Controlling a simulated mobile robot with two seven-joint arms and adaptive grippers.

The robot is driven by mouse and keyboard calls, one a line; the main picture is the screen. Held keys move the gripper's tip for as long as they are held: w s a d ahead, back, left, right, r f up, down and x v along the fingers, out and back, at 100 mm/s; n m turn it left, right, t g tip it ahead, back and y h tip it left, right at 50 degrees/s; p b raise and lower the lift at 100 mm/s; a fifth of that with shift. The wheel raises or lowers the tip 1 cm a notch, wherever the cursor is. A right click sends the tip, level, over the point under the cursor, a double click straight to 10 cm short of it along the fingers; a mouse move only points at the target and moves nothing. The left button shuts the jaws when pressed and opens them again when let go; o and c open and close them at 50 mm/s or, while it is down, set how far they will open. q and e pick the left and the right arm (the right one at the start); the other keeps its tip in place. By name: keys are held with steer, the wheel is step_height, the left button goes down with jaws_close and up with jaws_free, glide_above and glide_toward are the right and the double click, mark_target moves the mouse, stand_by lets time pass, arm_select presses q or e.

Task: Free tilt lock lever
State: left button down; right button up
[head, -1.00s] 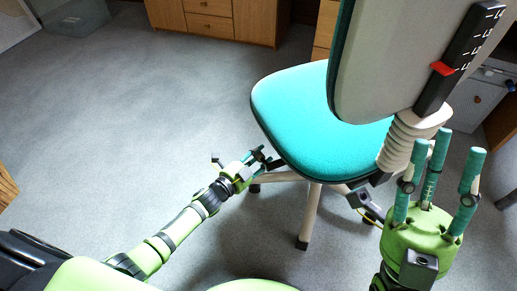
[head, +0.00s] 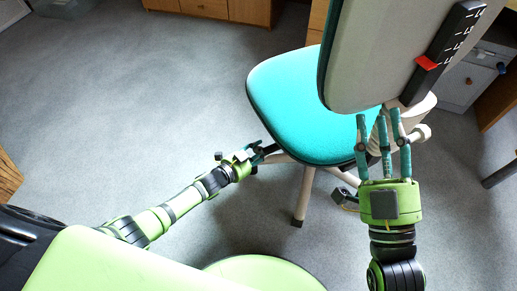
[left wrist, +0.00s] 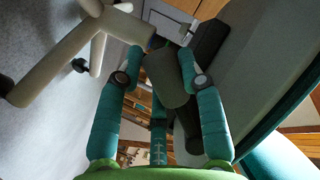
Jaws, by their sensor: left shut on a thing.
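A teal office chair has a seat (head: 295,105) and a grey-backed backrest (head: 385,50). My left gripper (head: 262,153) is at the left underside edge of the seat. In the left wrist view its teal fingers (left wrist: 163,85) close around a dark grey-green cylinder, apparently the tilt lock lever (left wrist: 167,78). The seat and gripper hide the lever in the head view. My right gripper (head: 383,125) is open, its fingers upright and apart in front of the lower backrest and its stem. I cannot tell if they touch it. A pale knob (head: 421,133) shows just right of them.
A black scale strip (head: 452,50) with a red pointer (head: 427,62) runs along the backrest. The pale chair legs (head: 304,195) spread below the seat. Wooden cabinets (head: 225,8) stand at the back and a grey one (head: 470,82) at right. The carpet (head: 130,95) at left is clear.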

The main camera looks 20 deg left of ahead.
arm_select(q)
steer(key=shift+d, duration=0.1)
steer(key=c, duration=0.8)
jaws_free()
steer(key=shift+o, duration=0.2)
steer(key=shift+s+a, duration=0.3)
steer(key=shift+s, duration=0.1)
steer(key=v, duration=1.1)
steer(key=shift+d+r, duration=0.15)
steer(key=shift+r, duration=0.05)
